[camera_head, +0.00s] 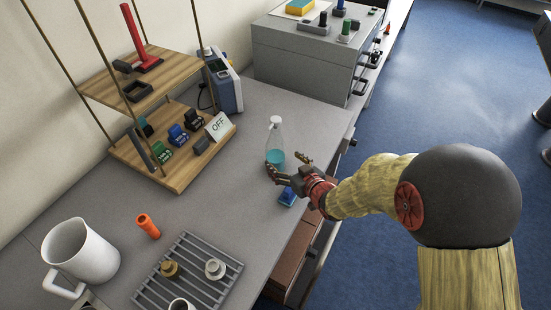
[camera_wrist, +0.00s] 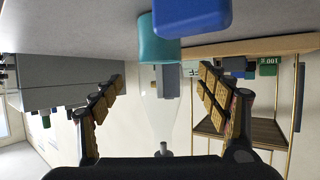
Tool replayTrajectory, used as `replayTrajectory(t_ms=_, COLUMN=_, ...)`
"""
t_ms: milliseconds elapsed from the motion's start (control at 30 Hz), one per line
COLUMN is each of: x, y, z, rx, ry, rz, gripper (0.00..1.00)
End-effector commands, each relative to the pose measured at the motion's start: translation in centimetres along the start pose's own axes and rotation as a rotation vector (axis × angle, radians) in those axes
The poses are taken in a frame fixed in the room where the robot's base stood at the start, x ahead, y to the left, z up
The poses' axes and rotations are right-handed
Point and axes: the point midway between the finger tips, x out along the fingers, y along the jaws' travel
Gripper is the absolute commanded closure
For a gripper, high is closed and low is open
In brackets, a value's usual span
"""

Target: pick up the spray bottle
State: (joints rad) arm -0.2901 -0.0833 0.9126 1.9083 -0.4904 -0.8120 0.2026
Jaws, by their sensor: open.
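The spray bottle (camera_head: 275,143) is clear, with teal liquid at its bottom and a white top. It stands upright on the grey bench, close beyond my gripper (camera_head: 287,167). In the wrist view the picture is upside down, and the bottle (camera_wrist: 160,95) shows between the two open fingers of my gripper (camera_wrist: 160,90), its teal base near the top. The fingers look apart from the bottle, with nothing held. A blue object (camera_head: 288,196) lies on the bench below my gripper; it also shows in the wrist view (camera_wrist: 190,15), overlapping the bottle's base.
A wooden two-tier shelf (camera_head: 185,165) with small parts stands left of the bottle. Grey drawers (camera_head: 295,55) stand at the back. Open drawers (camera_head: 290,262) show below the bench edge.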

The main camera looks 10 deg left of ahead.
Motion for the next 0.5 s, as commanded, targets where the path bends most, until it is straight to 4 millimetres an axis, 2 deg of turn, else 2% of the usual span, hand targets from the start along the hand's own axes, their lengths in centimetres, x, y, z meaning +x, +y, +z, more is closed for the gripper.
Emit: replayTrajectory(t_ms=500, x=6.2, y=-0.1, z=-0.2, rx=-0.001, ry=-0.002, rz=0.002, gripper=0.25)
